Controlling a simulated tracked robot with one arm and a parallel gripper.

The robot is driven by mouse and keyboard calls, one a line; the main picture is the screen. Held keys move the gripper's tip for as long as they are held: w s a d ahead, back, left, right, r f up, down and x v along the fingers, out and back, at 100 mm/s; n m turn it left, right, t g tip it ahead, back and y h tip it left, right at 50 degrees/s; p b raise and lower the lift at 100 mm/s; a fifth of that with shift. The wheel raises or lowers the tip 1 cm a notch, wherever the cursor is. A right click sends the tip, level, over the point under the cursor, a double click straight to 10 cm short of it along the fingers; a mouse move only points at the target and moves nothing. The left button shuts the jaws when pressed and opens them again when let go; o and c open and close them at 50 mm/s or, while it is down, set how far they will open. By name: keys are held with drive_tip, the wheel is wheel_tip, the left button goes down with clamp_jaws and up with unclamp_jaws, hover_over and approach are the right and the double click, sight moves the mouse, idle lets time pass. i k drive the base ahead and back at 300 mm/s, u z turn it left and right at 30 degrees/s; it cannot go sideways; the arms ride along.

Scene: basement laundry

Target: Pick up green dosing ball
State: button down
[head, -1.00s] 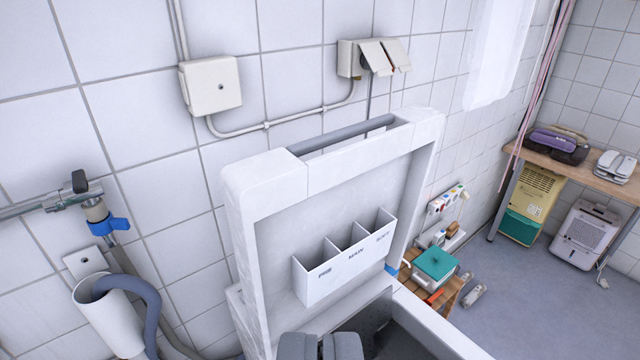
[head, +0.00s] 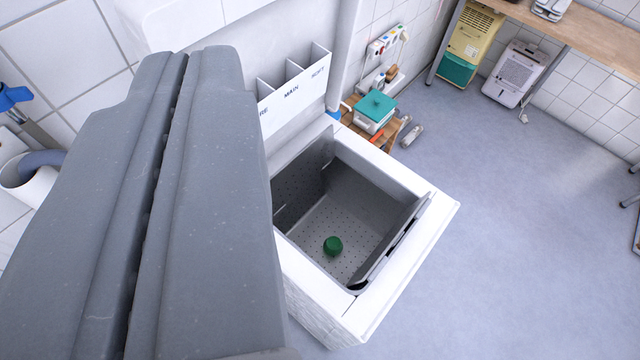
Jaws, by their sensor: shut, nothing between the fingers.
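The green dosing ball (head: 333,245) lies on the perforated floor of the grey drum (head: 360,200) inside the open white washing machine (head: 412,258). It is small, dark green and unobstructed in the head view. My gripper (head: 190,65) fills the left of the view, large and close to the camera. Its two grey fingers lie side by side with only a thin dark seam between them. They are shut and empty, and appear to the left of the ball, apart from it.
The drum walls and raised flap (head: 395,240) surround the ball. The detergent drawer (head: 295,85) stands behind the opening. A wooden stand with a teal-lidded box (head: 375,108) is beyond the machine. Open floor (head: 510,215) lies to the right.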

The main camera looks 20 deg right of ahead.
sight(333, 245)
drive_tip(key=u, duration=2.1)
drive_tip(key=k, duration=1.05)
drive_tip(key=z, duration=1.6)
drive_tip(key=i, duration=1)
drive_tip(key=u, duration=0.05)
